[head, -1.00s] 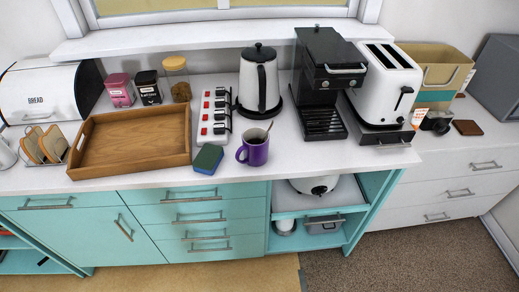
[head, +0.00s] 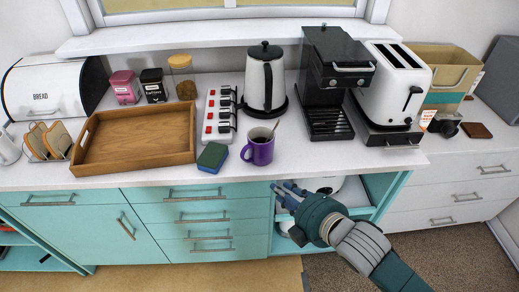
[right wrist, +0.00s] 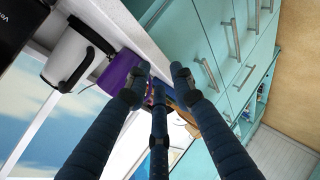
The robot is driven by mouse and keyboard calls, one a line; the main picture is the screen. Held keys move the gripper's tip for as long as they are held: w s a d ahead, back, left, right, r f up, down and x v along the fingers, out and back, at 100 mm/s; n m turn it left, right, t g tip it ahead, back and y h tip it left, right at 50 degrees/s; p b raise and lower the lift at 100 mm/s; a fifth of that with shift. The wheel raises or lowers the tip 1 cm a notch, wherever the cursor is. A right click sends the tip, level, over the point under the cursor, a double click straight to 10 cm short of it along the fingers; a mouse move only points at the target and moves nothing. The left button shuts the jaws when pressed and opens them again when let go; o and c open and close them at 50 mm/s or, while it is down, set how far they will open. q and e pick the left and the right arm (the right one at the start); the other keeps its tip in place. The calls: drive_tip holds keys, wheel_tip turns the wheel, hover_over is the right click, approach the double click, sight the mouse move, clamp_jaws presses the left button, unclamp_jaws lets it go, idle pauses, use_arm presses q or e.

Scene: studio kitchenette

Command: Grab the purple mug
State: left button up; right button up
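The purple mug (head: 260,148) stands upright near the front edge of the white counter, its handle pointing left. A spoon or stick leans in it. My right gripper (head: 284,189) is in front of the counter, below and slightly right of the mug, apart from it. In the right wrist view the fingers of my right gripper (right wrist: 159,82) are spread with nothing between them. The mug (right wrist: 117,75) shows there just beyond the left fingertip, partly hidden by it. My left gripper is in neither current view.
A green and blue sponge (head: 212,157) lies close left of the mug. A power strip (head: 220,115), a kettle (head: 262,82) and a coffee machine (head: 330,75) stand behind it. A wooden tray (head: 128,163) is further left. Counter to the mug's right is clear.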

sight(244, 148)
drive_tip(key=w+a+r+n+y, duration=0.1)
drive_tip(key=w+a+r+n, duration=0.1)
drive_tip(key=n, duration=0.2)
drive_tip(key=w+a+r+n+y+p, duration=0.1)
drive_tip(key=w+a+r+n+y, duration=0.1)
drive_tip(key=w+n, duration=0.1)
drive_tip(key=w+a+r+n+y, duration=0.1)
drive_tip(key=w+a+r+n, duration=0.1)
drive_tip(key=n, duration=0.3)
drive_tip(key=shift+w+a+r+n+t+y, duration=0.15)
drive_tip(key=shift+w+r+n+t+y, duration=0.15)
drive_tip(key=shift+w+r+t+y, duration=0.15)
drive_tip(key=shift+w+a+f+p, duration=0.15)
drive_tip(key=shift+w+a+p, duration=0.2)
drive_tip(key=shift+w+p, duration=0.1)
drive_tip(key=x, duration=0.1)
drive_tip(key=p+x, duration=0.1)
drive_tip(key=x, duration=0.2)
drive_tip(key=shift+a+f, duration=0.15)
drive_tip(key=shift+f, duration=0.2)
clamp_jaws()
drive_tip(key=shift+r, duration=0.15)
